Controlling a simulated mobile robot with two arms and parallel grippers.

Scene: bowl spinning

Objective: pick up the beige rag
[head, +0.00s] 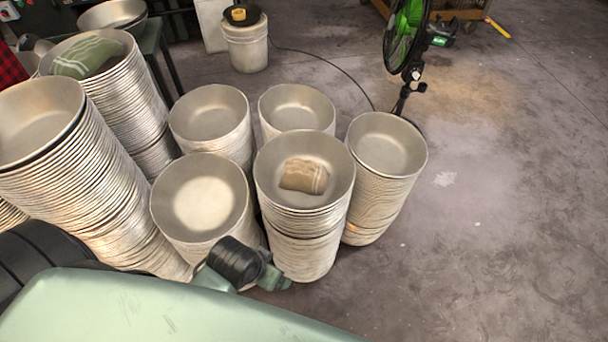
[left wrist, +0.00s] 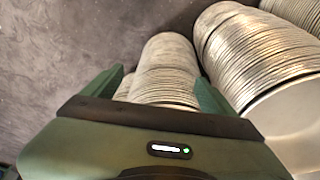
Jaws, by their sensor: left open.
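The beige rag (head: 304,176) has pale stripes and lies folded inside the top bowl of a front stack of metal bowls (head: 268,203). My left arm shows low in the head view, in front of the bowl stacks, below and to the left of the rag. In the left wrist view my left gripper (left wrist: 157,88) is open, with its two green fingers apart and nothing held between them. A stack of bowls (left wrist: 166,80) shows beyond and between the fingers. The rag is not visible in the left wrist view. My right gripper is not in view.
Several other bowl stacks crowd around, including a tall one at the left (head: 38,125). A green striped rag (head: 88,57) lies in a bowl at the back left. A green fan (head: 405,38) and a white bucket (head: 246,45) stand behind. The floor at right (head: 500,220) is clear.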

